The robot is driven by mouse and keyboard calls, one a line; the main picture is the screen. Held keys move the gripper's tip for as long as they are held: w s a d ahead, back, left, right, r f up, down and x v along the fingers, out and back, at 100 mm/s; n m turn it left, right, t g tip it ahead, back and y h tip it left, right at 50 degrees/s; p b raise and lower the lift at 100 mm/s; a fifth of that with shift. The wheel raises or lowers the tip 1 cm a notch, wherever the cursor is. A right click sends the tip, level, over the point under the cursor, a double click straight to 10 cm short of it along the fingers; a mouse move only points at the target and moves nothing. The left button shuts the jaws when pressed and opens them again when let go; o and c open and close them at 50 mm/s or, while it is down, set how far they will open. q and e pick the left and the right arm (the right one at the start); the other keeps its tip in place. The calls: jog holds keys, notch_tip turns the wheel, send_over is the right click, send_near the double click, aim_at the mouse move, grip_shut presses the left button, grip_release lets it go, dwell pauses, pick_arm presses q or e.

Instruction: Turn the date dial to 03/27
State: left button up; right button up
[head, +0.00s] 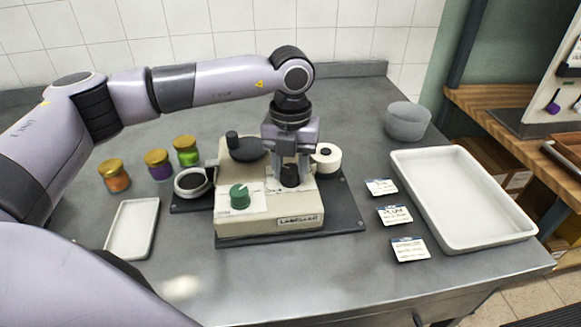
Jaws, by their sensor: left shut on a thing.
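The cream label machine (268,224) stands on a dark base plate on the grey counter. A green knob (240,196) sits on a white plate at its front left. A dark knob (290,178) sits on another pale plate to the right, and I take it for the date dial. My left gripper (290,172) points straight down over the dark knob and is shut on it. The fingers hide part of the knob and plate. The date marks are too small to read. My right gripper is not in view.
Several lidded jars, orange (115,176), purple (158,165) and green (187,151), stand at left behind a small white tray (133,228). A white label roll (327,158) is beside the machine. Several cards (394,214) and a large white tray (487,243) lie at right, near a grey bowl (407,121).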

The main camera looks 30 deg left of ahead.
aim_at(291, 169)
pick_arm(q)
jog(key=shift+r, duration=0.1)
jog(key=o, duration=1.1)
jog(key=shift+c, duration=0.2)
jog(key=shift+r+b, duration=0.4)
jog(key=shift+r, duration=3.15)
